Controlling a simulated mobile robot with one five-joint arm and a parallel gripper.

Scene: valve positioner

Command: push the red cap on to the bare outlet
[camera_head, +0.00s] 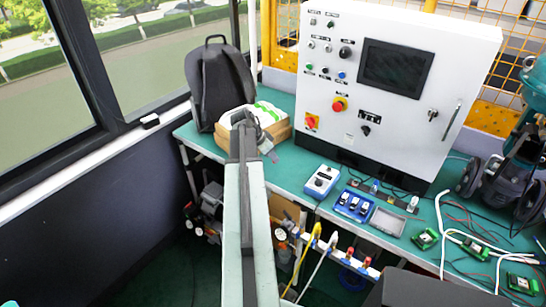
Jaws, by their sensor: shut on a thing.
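My arm reaches away from me, and my gripper (246,124) is at its far end, in front of the cardboard box on the bench. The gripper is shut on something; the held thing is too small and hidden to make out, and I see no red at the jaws. I cannot tell which part of the rail is a bare outlet.
A white control cabinet (440,35) stands on the green bench (284,170). A black backpack (219,85) and a cardboard box (279,133) are at the left end. A blue-and-white meter (321,181), a blue switch box (353,204) and green modules (425,238) lie to the right.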

